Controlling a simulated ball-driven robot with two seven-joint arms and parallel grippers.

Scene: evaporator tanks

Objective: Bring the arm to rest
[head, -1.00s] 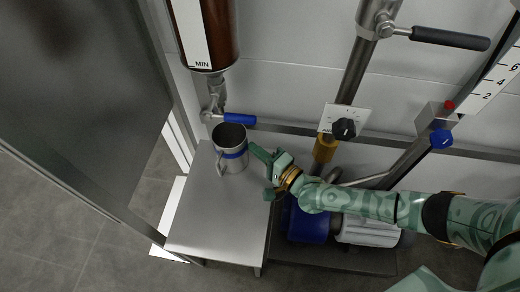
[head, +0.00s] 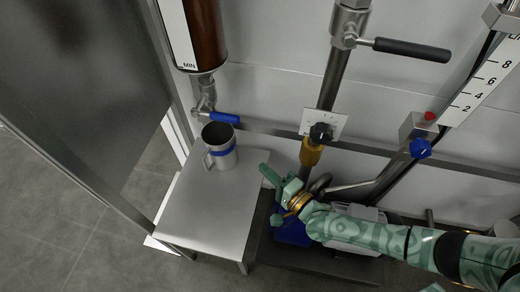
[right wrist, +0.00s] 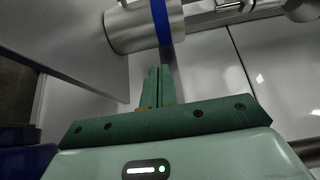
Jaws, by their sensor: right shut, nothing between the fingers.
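My right arm, green-patterned, comes in from the right in the head view. Its gripper (head: 265,172) is shut and empty, just off the right edge of the small steel table (head: 196,218). In the right wrist view the two green fingers (right wrist: 158,84) lie together and point toward the mug (right wrist: 128,30), with nothing between them. The steel mug with a blue band (head: 222,162) stands upright on the table, to the left of the gripper and apart from it. My left gripper is not in view.
A blue-handled tap (head: 222,117) under a brown sight tube (head: 206,36) is just behind the mug. Pipes, a black-handled valve (head: 410,49) and a black knob (head: 320,133) stand behind my arm. The table's front is clear. A grey panel (head: 75,95) is at left.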

